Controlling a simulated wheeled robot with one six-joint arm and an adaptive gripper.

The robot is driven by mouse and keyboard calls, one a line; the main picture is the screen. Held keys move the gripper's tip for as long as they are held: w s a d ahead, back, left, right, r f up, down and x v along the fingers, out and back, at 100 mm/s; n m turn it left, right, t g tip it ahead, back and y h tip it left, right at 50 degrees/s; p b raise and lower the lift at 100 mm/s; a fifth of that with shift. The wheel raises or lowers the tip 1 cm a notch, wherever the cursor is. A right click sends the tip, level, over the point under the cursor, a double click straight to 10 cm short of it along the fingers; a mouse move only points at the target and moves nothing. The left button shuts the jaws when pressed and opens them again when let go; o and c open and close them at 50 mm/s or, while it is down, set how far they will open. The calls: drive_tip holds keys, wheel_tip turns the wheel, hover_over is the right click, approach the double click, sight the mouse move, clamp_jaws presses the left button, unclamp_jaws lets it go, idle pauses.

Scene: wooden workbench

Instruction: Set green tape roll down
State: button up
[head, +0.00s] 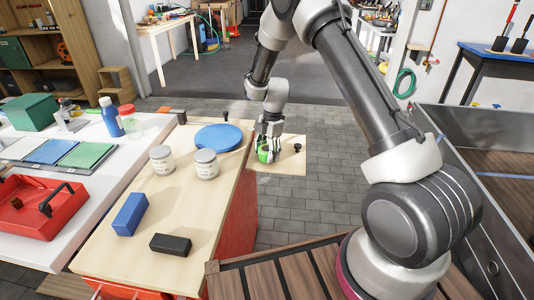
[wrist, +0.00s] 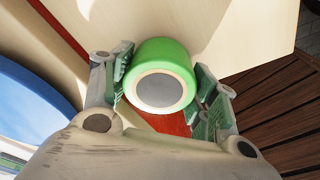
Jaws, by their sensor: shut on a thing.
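The green tape roll (wrist: 168,50), with a pale ring and grey centre on its near face, is between the two fingers of my gripper (wrist: 161,72) in the wrist view. The fingers press on its left and right sides. In the head view my gripper (head: 268,143) points down beside the workbench's right edge, and the green tape roll (head: 264,154) shows partly hidden between the fingers. A pale wooden panel (head: 284,166) lies below and behind it. I cannot tell whether the roll touches this panel.
The wooden workbench (head: 190,225) holds a blue round disc (head: 219,137), two lidded jars (head: 206,164), a blue block (head: 130,214) and a black block (head: 170,244). A small dark knob (head: 297,148) stands on the panel.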

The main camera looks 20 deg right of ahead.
drive_tip(key=shift+f, duration=0.3)
drive_tip(key=shift+f, duration=0.1)
drive_tip(key=o, duration=1.1)
drive_tip(key=shift+c, duration=0.2)
